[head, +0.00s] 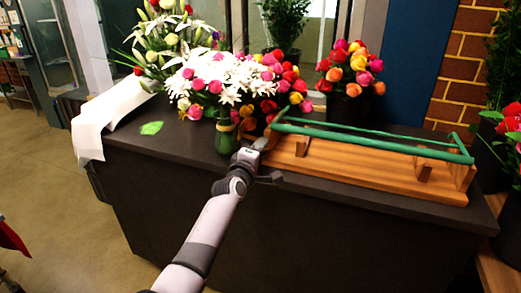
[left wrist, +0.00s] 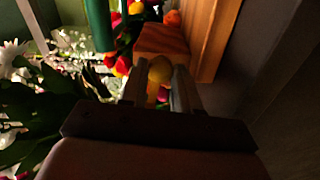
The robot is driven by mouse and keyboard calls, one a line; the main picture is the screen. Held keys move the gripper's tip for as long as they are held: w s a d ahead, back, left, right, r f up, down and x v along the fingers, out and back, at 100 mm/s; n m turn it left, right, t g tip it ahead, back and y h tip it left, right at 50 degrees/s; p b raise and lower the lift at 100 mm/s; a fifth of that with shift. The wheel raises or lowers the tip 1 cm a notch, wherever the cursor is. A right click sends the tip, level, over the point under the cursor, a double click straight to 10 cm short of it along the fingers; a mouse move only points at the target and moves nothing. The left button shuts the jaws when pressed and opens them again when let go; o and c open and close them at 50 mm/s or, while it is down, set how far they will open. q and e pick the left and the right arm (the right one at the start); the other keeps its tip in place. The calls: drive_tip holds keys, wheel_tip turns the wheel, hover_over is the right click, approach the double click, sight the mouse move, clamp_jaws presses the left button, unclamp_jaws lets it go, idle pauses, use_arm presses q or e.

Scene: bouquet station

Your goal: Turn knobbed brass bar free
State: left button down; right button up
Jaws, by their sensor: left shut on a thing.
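The brass bar's yellowish knob (left wrist: 160,69) shows between the fingers of my left gripper (left wrist: 160,86) in the left wrist view, in front of a wooden block (left wrist: 163,42). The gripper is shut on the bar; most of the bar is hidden. In the head view my left gripper (head: 262,145) is at the left end of the wooden stand (head: 345,170), and I cannot make out the bar there. The stand carries a green frame (head: 375,143) with long rails. My right gripper is in neither view.
A vase (head: 225,138) with white and pink flowers stands close left of my gripper. Red and orange flowers (head: 350,70) stand behind the stand. White paper (head: 100,115) and a green leaf (head: 151,128) lie on the dark counter (head: 180,160) at left.

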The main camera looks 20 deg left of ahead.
use_arm(q)
drive_tip(key=shift+d+f+n, duration=0.1)
drive_tip(key=shift+n, duration=0.5)
drive_tip(key=c, duration=0.8)
unclamp_jaws()
drive_tip(key=s+p, duration=0.1)
drive_tip(key=s, duration=0.6)
drive_tip(key=shift+s, duration=0.1)
